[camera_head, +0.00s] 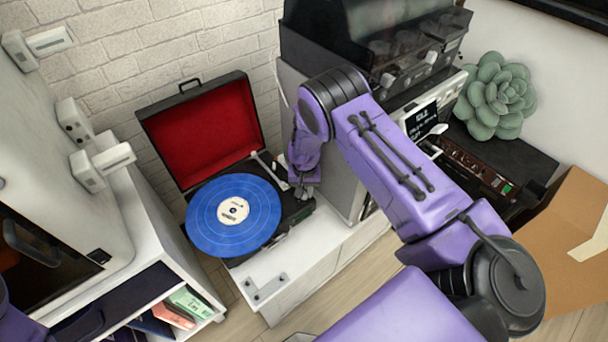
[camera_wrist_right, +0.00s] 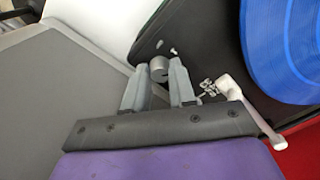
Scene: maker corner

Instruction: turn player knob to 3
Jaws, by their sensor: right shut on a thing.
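The record player (camera_head: 291,208) is an open black case with a red-lined lid (camera_head: 206,130), standing on a white cabinet. A blue record (camera_head: 258,212) lies on its platter. My right gripper (camera_head: 304,190) is at the right side of the player's deck. In the right wrist view, its two grey fingers (camera_wrist_right: 160,82) are shut on a small round grey knob (camera_wrist_right: 159,67) on the black deck. The knob's marks and numbers cannot be read. A white tonearm (camera_wrist_right: 248,108) lies beside the fingers. My left gripper does not show.
A white cabinet top (camera_head: 285,265) has bare room in front of the player. A grey panel (camera_head: 345,180) stands close to the right of my gripper. A white appliance (camera_head: 60,200) stands at the left. A cardboard box (camera_head: 570,235) is at the far right.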

